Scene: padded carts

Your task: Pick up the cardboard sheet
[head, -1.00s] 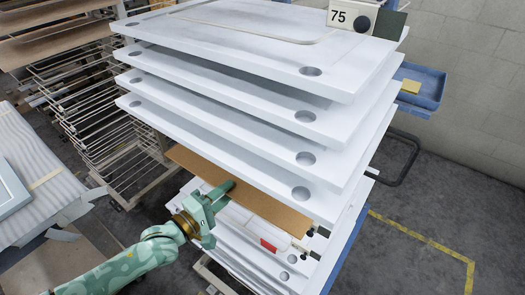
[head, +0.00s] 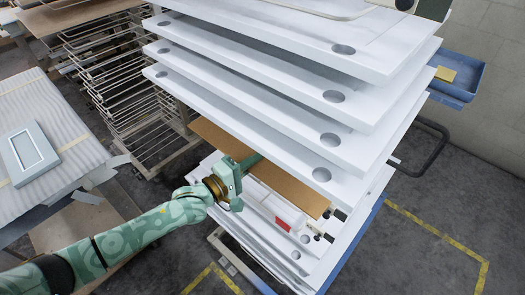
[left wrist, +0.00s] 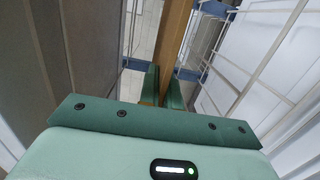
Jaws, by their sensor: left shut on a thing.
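The brown cardboard sheet (head: 291,193) lies in a gap of the cart's stack, under several white panels and above more white panels. Its back part is hidden under the panel above. My left gripper (head: 250,162) is at the sheet's left front edge, inside the gap, its fingers partly hidden. In the left wrist view the green fingers (left wrist: 163,90) are close together on the edge of the cardboard sheet (left wrist: 174,40), which runs away between them. My right gripper is not in view.
White panels with round holes (head: 270,98) overhang the gap closely. A red-marked item (head: 289,217) lies on the lower panels. A blue tray (head: 465,80) hangs at the right. A wire rack (head: 130,95) stands behind left, and a wrapped stack (head: 75,115) is at the left.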

